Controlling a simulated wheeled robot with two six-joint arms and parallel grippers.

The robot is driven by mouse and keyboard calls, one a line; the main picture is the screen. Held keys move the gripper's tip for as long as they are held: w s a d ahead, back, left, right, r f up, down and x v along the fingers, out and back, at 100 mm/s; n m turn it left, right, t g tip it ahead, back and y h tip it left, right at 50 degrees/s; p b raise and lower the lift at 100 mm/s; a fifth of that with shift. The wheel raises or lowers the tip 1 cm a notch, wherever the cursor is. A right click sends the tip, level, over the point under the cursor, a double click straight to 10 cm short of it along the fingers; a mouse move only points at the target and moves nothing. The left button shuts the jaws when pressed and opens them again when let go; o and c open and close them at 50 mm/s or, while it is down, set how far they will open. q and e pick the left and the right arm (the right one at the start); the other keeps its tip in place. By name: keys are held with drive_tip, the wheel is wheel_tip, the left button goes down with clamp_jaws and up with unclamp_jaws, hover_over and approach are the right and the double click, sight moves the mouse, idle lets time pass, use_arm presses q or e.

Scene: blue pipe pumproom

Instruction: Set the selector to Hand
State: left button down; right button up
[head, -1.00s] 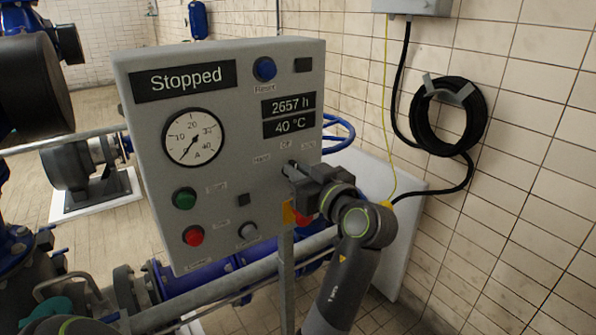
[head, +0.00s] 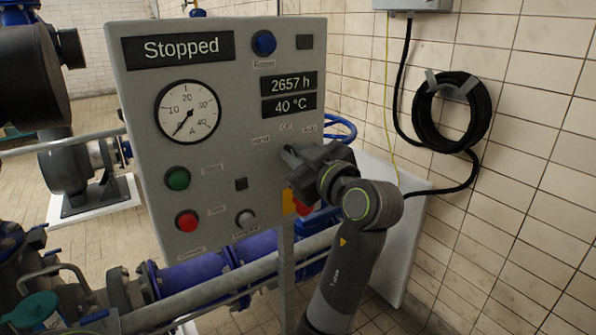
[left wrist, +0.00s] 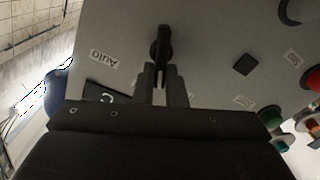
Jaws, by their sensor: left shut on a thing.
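The selector is a black knob on the grey control panel (head: 225,200), among the labels Hand (head: 260,140), Off (head: 285,127) and Auto (head: 309,129). My right gripper is not in view.
The panel's status display (head: 180,48) reads Stopped. A green button (head: 178,179), a red button (head: 187,221) and a small grey knob (head: 245,218) sit left of the gripper. A blue handwheel (head: 343,128) is behind the panel. A tiled wall with coiled black hose (head: 486,115) stands right.

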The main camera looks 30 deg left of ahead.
use_arm(q)
drive_tip(key=n+b, duration=0.3)
drive_tip(key=shift+s+f+n+b, duration=0.2)
drive_tip(key=shift+f+n+b, duration=0.05)
drive_tip(key=shift+n+b, duration=0.15)
idle(0.4)
drive_tip(key=c, duration=1.5)
unclamp_jaws()
drive_tip(key=shift+w+a, duration=0.1)
drive_tip(key=shift+a, duration=0.1)
drive_tip(key=shift+d, duration=0.1)
